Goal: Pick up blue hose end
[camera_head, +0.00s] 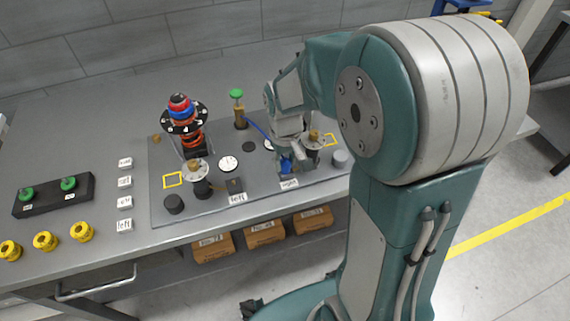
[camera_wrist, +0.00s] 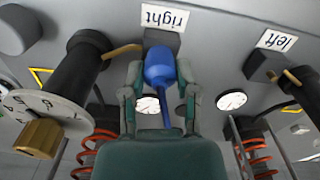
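The blue hose end (camera_wrist: 160,68) is a blue plug with a thin blue hose, in front of a small block by the "right" label (camera_wrist: 164,17). My gripper (camera_wrist: 160,75) has one finger on each side of it. The gap between fingers and plug is too small to tell whether they press on it. In the head view, my gripper (camera_head: 289,158) is low over the right part of the grey fixture board (camera_head: 222,211), with the blue hose end (camera_head: 286,166) at its fingers. The blue hose (camera_head: 256,130) runs up left towards a green-topped post (camera_head: 238,108).
A black post with a dial and brass knob (camera_wrist: 42,135) stands close left of my gripper in the wrist view. A block by the "left" label (camera_wrist: 262,67) is at right. The red coil stack (camera_head: 186,125), a black tray (camera_head: 53,195) and yellow knobs (camera_head: 46,241) are further left.

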